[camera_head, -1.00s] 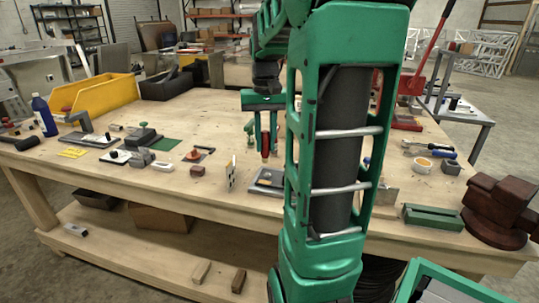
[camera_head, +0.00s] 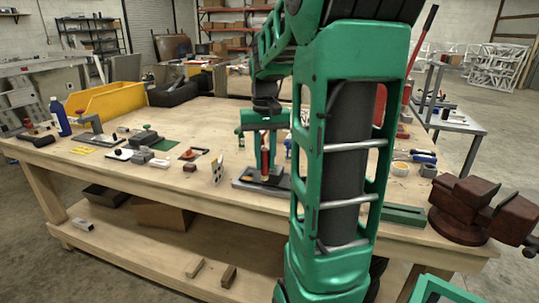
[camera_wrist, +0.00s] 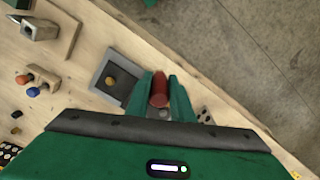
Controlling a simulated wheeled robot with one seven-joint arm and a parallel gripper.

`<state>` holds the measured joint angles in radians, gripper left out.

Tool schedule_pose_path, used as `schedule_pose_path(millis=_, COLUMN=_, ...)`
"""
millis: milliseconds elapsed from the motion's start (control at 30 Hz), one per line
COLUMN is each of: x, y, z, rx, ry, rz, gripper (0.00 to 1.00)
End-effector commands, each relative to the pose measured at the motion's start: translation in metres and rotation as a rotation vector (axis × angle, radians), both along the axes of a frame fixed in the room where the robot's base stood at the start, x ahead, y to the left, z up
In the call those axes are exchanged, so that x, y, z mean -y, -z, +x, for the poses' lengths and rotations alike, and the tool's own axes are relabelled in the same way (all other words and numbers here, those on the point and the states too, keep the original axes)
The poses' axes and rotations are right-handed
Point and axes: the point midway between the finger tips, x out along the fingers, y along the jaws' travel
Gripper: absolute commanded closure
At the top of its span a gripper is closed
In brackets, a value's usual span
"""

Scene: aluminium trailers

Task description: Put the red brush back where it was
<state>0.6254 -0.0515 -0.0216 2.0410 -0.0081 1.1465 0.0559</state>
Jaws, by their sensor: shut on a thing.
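The red brush (camera_head: 264,160) is upright between the fingers of my gripper (camera_head: 265,165), which is shut on it. The wrist view shows its red round body (camera_wrist: 159,88) between the two green fingertips (camera_wrist: 158,80). In the head view the brush is at the dark shallow tray (camera_head: 243,184) near the table's front edge. In the wrist view the grey square tray (camera_wrist: 100,88), with a small brownish knob in it, lies just left of the brush. I cannot tell whether the brush touches the tray or table. Its lower end is hidden.
A white plate with black dots (camera_head: 217,171) stands left of the tray, close to my gripper. A yellow bin (camera_head: 112,101) and a blue bottle (camera_head: 61,117) are at the left. A green block (camera_head: 403,215) and a dark red vise (camera_head: 470,205) are at the right. My arm hides part of the table.

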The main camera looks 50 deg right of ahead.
Motion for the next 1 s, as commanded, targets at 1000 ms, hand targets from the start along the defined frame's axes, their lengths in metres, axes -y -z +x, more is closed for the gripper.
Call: schedule_pose_path(millis=1000, x=-0.227, y=0.22, z=0.174, rx=-0.003, ry=-0.651, rz=0.002, gripper=1.0)
